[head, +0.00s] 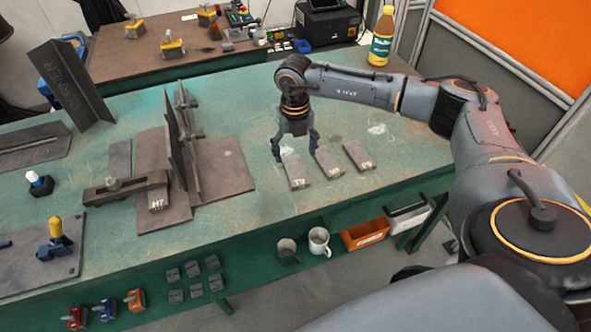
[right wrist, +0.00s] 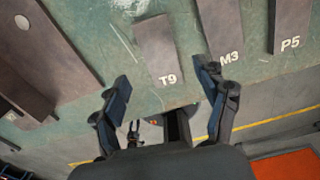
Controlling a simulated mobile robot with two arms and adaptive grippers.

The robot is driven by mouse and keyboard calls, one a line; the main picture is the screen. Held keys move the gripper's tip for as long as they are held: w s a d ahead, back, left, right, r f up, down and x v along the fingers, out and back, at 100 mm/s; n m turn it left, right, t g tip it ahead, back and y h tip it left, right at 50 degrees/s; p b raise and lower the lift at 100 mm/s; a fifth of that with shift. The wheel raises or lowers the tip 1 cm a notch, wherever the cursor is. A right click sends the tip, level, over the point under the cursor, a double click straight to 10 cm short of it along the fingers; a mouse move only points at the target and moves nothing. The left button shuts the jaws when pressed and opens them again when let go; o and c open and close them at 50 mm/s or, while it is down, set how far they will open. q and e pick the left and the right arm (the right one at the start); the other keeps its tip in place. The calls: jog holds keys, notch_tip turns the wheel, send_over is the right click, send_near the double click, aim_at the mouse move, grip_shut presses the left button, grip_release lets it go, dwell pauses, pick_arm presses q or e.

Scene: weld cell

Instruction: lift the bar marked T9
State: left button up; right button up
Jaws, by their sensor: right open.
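The bar marked T9 (head: 297,172) is a flat grey-brown bar lying on the green workbench, leftmost of a row of three. In the right wrist view the T9 bar (right wrist: 157,45) lies ahead, between the lines of the two fingers, with its white label towards me. My right gripper (head: 294,150) points down above the T9 bar's far end. In its wrist view the right gripper (right wrist: 165,76) has its fingers wide apart with nothing between them. Whether the fingertips touch the bench is unclear. My left gripper is not in view.
Right of T9 lie the M3 bar (head: 329,163) and the P5 bar (head: 358,155), with narrow gaps. Left stands a heavy steel fixture (head: 222,168) with upright plates. A bottle (head: 382,38) stands at the back. Bare bench lies right of P5.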

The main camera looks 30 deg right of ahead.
aim_at(295, 170)
jog(key=shift+s+f+p, duration=0.1)
jog(key=shift+f+p, duration=0.6)
jog(key=shift+f, duration=2.2)
jog(key=shift+r, duration=0.1)
jog(key=c, duration=1.2)
